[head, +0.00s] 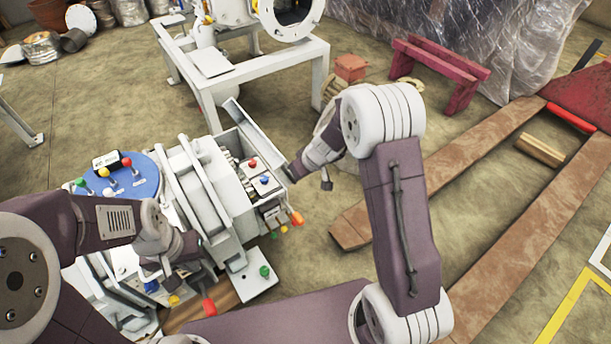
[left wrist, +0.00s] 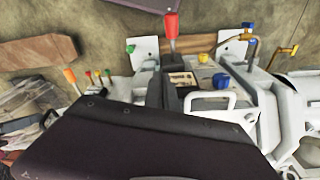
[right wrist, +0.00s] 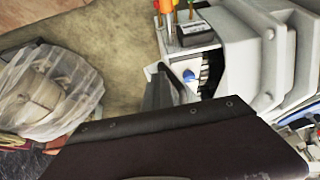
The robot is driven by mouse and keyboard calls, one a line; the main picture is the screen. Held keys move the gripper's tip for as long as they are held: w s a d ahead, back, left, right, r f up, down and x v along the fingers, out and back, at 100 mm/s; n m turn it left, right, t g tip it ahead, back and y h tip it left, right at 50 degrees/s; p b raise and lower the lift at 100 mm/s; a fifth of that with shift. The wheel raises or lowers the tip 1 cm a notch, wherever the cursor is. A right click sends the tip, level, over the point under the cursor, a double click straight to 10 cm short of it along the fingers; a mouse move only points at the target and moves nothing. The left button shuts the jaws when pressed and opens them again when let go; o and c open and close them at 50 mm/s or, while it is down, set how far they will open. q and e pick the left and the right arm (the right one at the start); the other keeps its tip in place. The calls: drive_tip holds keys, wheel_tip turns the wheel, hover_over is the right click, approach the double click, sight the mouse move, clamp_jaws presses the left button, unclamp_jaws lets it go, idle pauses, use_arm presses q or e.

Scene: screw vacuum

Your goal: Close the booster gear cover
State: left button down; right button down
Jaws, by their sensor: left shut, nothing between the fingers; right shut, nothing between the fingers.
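The booster gear cover (head: 250,131) looks like a long pale hinged panel tilted up and open along the far right edge of the white gear housing (head: 215,175). The opening beneath it shows dark gear parts and a box with red and blue knobs. My right gripper (head: 296,171) is shut and empty, close to the cover's right end on its outer side; contact cannot be told. In the right wrist view its fingers (right wrist: 157,92) are beside the pale panel. My left gripper (head: 172,281) is shut and empty over the front of the machine, partly hidden by my wrist.
Coloured levers and knobs stand on the blue round plate (head: 136,177) at left. Orange and red handles (head: 297,218) jut from the machine's right side. A white frame (head: 240,75) stands behind. Floor to the right is open up to the brown beams (head: 450,172).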

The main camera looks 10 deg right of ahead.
sight(290, 177)
drive_tip(key=a+h+p, duration=0.1)
drive_tip(key=p, duration=0.2)
drive_tip(key=s+a+r+h+p, duration=0.1)
drive_tip(key=a+p, duration=0.1)
drive_tip(key=p, duration=0.1)
drive_tip(key=shift+s+r+n+t, duration=0.15)
drive_tip(key=shift+r+n+t, duration=0.05)
drive_tip(key=shift+n+t, duration=0.2)
drive_tip(key=s+a+f+t+h+p, duration=0.1)
drive_tip(key=s+a+f+h+p, duration=0.2)
drive_tip(key=a+f+p, duration=0.4)
drive_tip(key=a+p, duration=0.1)
drive_tip(key=p, duration=0.1)
drive_tip(key=shift+f+n+p, duration=0.2)
drive_tip(key=shift+n+p, duration=0.2)
drive_tip(key=shift+s+a+f, duration=0.1)
drive_tip(key=shift+a, duration=0.05)
drive_tip(key=s+a+r+p, duration=0.5)
drive_tip(key=s+r+p, duration=0.1)
drive_tip(key=s+r, duration=0.1)
drive_tip(key=shift+a+r+t, duration=0.15)
drive_tip(key=shift+r+t, duration=0.15)
drive_tip(key=shift+r, duration=0.5)
